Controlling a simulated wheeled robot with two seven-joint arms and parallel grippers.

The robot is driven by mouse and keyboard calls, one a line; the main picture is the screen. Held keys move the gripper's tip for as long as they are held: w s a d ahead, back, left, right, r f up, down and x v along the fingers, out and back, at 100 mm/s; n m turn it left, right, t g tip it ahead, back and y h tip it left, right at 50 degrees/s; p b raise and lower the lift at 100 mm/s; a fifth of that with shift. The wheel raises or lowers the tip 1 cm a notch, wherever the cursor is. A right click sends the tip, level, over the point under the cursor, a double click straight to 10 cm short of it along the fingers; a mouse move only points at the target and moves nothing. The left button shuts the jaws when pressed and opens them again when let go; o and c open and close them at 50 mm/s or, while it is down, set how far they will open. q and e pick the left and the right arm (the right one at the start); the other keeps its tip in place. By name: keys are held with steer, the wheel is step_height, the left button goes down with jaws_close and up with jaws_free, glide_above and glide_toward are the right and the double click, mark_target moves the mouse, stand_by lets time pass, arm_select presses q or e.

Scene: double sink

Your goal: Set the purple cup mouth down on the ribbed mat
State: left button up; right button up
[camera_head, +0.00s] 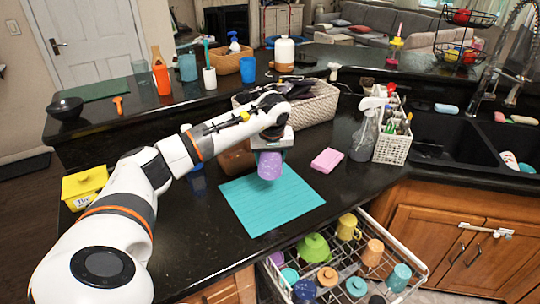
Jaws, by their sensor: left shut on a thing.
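The purple cup (270,166) is in my left gripper (271,151), above the far part of the mat. My left gripper is shut on the cup, with its fingers at the cup's upper end. The cup's opening cannot be made out from here. The ribbed mat (262,208) is a flat turquoise sheet on the black counter, bare apart from the part hidden behind the cup and gripper. I cannot tell whether the cup touches the mat. My right gripper is not in view.
A pulled-out dish rack (412,262) with several cups and bowls sits below the counter's front edge. A pink sponge (327,160) lies right of the mat. A spray bottle (366,136), a white caddy (392,149) and the sink stand farther right. A yellow box (84,187) is at left.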

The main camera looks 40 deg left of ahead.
mark_target(271, 158)
arm_select(q)
steer(key=shift+f+b, duration=2.6)
steer(key=shift+f, duration=1.7)
steer(key=o, duration=1)
steer(key=shift+o, duration=0.2)
steer(key=b+v, duration=0.1)
steer(key=v, duration=1.1)
steer(key=shift+s+f, duration=0.1)
